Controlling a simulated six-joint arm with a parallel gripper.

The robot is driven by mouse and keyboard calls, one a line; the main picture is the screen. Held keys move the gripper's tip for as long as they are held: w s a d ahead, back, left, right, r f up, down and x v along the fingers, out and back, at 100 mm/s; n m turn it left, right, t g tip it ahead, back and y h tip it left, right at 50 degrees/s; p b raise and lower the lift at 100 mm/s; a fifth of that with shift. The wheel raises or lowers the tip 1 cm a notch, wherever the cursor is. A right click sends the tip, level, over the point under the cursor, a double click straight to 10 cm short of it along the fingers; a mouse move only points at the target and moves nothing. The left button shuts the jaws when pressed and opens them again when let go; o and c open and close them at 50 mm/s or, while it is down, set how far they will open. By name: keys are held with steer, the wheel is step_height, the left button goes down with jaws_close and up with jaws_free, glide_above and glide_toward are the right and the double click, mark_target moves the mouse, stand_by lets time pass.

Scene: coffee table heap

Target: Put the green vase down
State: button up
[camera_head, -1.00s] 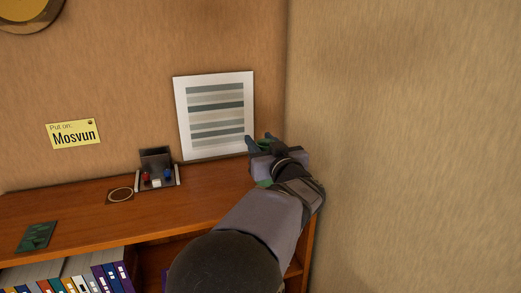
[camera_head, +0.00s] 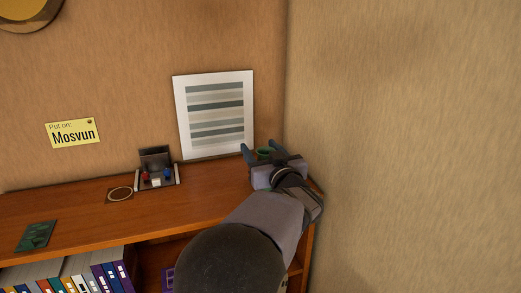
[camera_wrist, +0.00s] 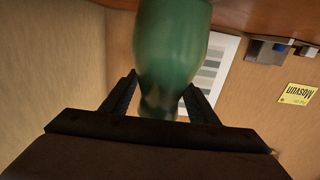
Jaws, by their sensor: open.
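The green vase (camera_wrist: 172,45) hangs down from the top edge of the wrist view, which shows the room upside down. Its narrower end lies between the two fingers of my gripper (camera_wrist: 159,84), which are spread with a gap on each side. The rest of the vase is behind my gripper and arm. The vase is over the right end of the wooden cabinet top (camera_head: 205,201); its base is hidden, so contact cannot be seen.
A framed striped picture (camera_head: 216,115) leans at the wall just left of my gripper. A small dark holder (camera_head: 157,170), a ring-marked coaster (camera_head: 120,194) and a green patterned card (camera_head: 36,236) lie farther left. The side wall (camera_head: 400,140) is close on the right.

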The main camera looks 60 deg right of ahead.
steer(key=shift+r, duration=0.1)
steer(key=shift+r, duration=0.15)
steer(key=b+v, duration=0.3)
steer(key=v, duration=0.9)
steer(key=shift+b, duration=0.45)
